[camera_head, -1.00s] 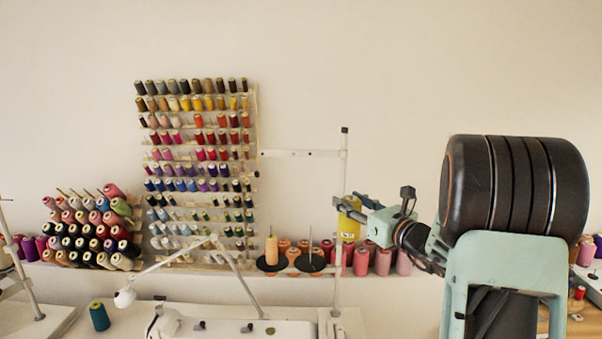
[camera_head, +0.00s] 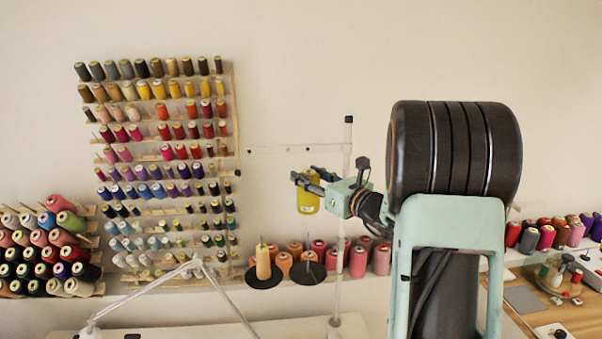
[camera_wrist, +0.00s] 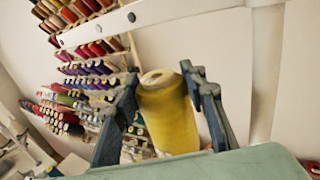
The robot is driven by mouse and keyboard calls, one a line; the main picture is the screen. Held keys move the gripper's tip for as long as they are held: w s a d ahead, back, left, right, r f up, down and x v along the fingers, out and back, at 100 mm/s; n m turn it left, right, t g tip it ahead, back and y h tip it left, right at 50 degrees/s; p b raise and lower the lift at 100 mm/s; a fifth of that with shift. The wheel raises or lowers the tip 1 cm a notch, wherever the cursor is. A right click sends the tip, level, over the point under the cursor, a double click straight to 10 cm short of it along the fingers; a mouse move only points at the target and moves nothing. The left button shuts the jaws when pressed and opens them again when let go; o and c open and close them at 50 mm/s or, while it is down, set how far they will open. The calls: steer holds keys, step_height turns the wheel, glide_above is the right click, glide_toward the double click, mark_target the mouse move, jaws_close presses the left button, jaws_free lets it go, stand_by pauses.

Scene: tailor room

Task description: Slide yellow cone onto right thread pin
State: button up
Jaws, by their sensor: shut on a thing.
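My gripper (camera_head: 306,181) is shut on a yellow cone (camera_head: 309,201) and holds it upright in the air. In the wrist view the yellow cone (camera_wrist: 168,118) stands between the two dark fingers of my gripper (camera_wrist: 162,80), its top hole showing. The right thread pin (camera_head: 308,261) is a thin bare upright rod on a black disc (camera_head: 305,275). In the head view the cone appears straight above this pin, with a gap between them; the depth offset is hard to tell. The pin is not visible in the wrist view.
A white upright pole (camera_head: 344,215) with a crossbar rises just right of the right disc. Pink and red spools (camera_head: 357,262) line the ledge behind. A wall thread rack (camera_head: 233,130) hangs to the left.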

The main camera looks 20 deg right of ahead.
mark_target(315, 208)
steer(key=shift+s+f, duration=0.1)
steer(key=shift+f, duration=0.25)
steer(key=shift+f+b, duration=1.35)
steer(key=shift+f, duration=0.7)
steer(key=shift+f+b, duration=1.7)
steer(key=shift+b, duration=0.2)
step_height(315, 208, down, 13)
steer(key=b, duration=1.2)
steer(key=shift+r, duration=0.15)
steer(key=o, duration=1.3)
steer(key=shift+r, duration=0.1)
steer(key=shift+o, duration=0.2)
